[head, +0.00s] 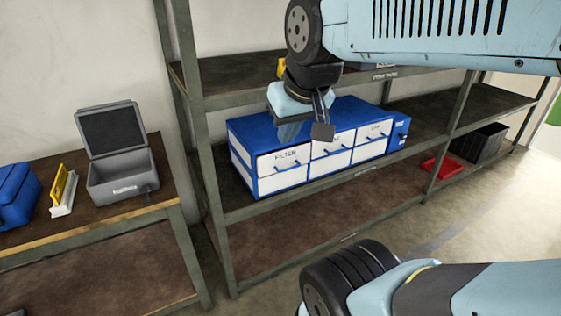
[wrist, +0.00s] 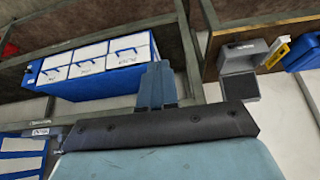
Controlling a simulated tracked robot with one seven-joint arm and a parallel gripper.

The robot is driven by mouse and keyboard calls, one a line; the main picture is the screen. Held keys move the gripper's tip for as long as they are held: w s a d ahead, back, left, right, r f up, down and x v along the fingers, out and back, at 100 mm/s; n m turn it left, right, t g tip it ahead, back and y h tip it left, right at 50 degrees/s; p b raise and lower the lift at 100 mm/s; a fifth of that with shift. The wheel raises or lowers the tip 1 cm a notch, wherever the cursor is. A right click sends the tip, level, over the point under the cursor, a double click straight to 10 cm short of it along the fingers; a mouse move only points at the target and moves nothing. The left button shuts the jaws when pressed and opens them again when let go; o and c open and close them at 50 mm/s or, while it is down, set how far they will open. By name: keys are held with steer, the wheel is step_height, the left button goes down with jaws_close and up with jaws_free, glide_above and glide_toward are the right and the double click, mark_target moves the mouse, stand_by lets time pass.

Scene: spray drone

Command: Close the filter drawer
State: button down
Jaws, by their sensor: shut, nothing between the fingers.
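The filter drawer (head: 284,161) is the upper left white drawer, with a blue handle and a FILTER label, in the blue cabinet (head: 243,134) on the shelf. In the wrist view the cabinet (wrist: 100,82) shows at the upper left. I cannot tell for sure how far the filter drawer stands out. My gripper (head: 322,128) is shut and empty, in front of the upper middle drawer and to the right of the filter drawer in the head view. Its fingers (wrist: 156,84) show at the centre of the wrist view. It partly hides the middle drawer.
The metal rack's post (head: 205,150) stands left of the cabinet. A grey open box (head: 122,175), a yellow-and-white item (head: 62,195) and a blue case (head: 15,195) are on the left bench. A red tray (head: 442,167) and a dark crate (head: 483,147) lie at the right.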

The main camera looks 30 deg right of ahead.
steer(key=w+d+f+m+g+y, duration=0.1)
steer(key=w+d+f+m, duration=0.3)
steer(key=w+m, duration=0.5)
steer(key=w+d+f+m, duration=0.4)
steer(key=w+m, duration=0.5)
steer(key=w, duration=0.1)
steer(key=w+d+f+m+g, duration=0.1)
steer(key=w+d+f+m, duration=0.4)
steer(key=d+f+m, duration=0.3)
steer(key=w+d+f+m, duration=0.4)
steer(key=d+f+m, duration=0.1)
steer(key=f+m, duration=0.5)
steer(key=w+f, duration=0.7)
steer(key=f, duration=0.3)
steer(key=shift+f+h, duration=0.2)
steer(key=shift+h, duration=0.2)
